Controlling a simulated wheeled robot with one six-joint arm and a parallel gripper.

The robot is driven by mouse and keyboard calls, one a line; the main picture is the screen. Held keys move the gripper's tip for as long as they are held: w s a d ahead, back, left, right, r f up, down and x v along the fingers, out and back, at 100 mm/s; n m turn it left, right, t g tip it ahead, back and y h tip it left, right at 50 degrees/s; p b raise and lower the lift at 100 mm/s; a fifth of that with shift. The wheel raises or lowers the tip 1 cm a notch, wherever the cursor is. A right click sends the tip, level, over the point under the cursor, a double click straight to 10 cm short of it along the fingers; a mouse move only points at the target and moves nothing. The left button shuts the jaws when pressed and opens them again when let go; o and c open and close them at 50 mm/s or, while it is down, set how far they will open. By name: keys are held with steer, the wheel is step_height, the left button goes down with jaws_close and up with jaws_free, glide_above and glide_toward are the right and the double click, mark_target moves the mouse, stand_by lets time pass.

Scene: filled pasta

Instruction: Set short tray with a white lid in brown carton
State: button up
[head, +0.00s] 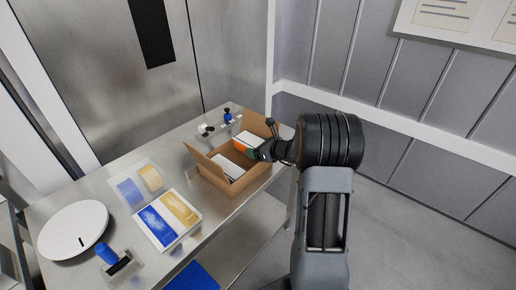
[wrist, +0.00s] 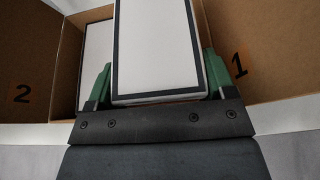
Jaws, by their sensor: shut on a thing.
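The brown carton (head: 221,184) stands open on the steel table, flaps spread. My gripper (head: 262,151) is at its right side, shut on a short tray with a white lid (head: 249,138) whose side looks orange. In the wrist view the held tray (wrist: 155,48) shows a white top with a dark border, between green fingers (wrist: 158,88). A second white-topped tray (head: 229,168) lies inside the carton's near part; it also shows in the wrist view (wrist: 96,62), left of the held one. The held tray is over or partly within the carton; its underside is hidden, so I cannot tell if it touches the bottom.
Carton flaps marked 2 (wrist: 22,94) and 1 (wrist: 239,64) flank the opening. On the table are a white round plate-like device (head: 72,232), a blue-and-yellow pack (head: 168,219), a clear sheet with patches (head: 139,186), a blue-handled stamp (head: 108,255) and small items behind the carton.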

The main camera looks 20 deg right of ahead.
steer(key=shift+f, duration=0.15)
steer(key=o, duration=1)
steer(key=shift+r+p, duration=0.45)
steer(key=shift+r, duration=0.05)
steer(key=v, duration=1.1)
steer(key=s+a+r+n+g+y, duration=0.1)
steer(key=s+a+n+g, duration=0.2)
steer(key=a+n, duration=0.3)
steer(key=s+a+r+n+g+y, duration=0.1)
steer(key=s+a+n+g, duration=0.2)
steer(key=a+n, duration=0.35)
steer(key=s+a+n+h, duration=0.1)
steer(key=s+n+h, duration=0.1)
steer(key=s+n, duration=0.2)
steer(key=s+a+n+g+h, duration=0.1)
steer(key=s+a+n+h, duration=0.1)
steer(key=n, duration=0.6)
steer(key=s+a+n+g+h, duration=0.1)
steer(key=s+a+n+h, duration=0.1)
steer(key=s+n, duration=0.4)
steer(key=shift+a+r+n+h, duration=0.1)
steer(key=shift+r+n+h, duration=0.3)
steer(key=shift+h, duration=0.3)
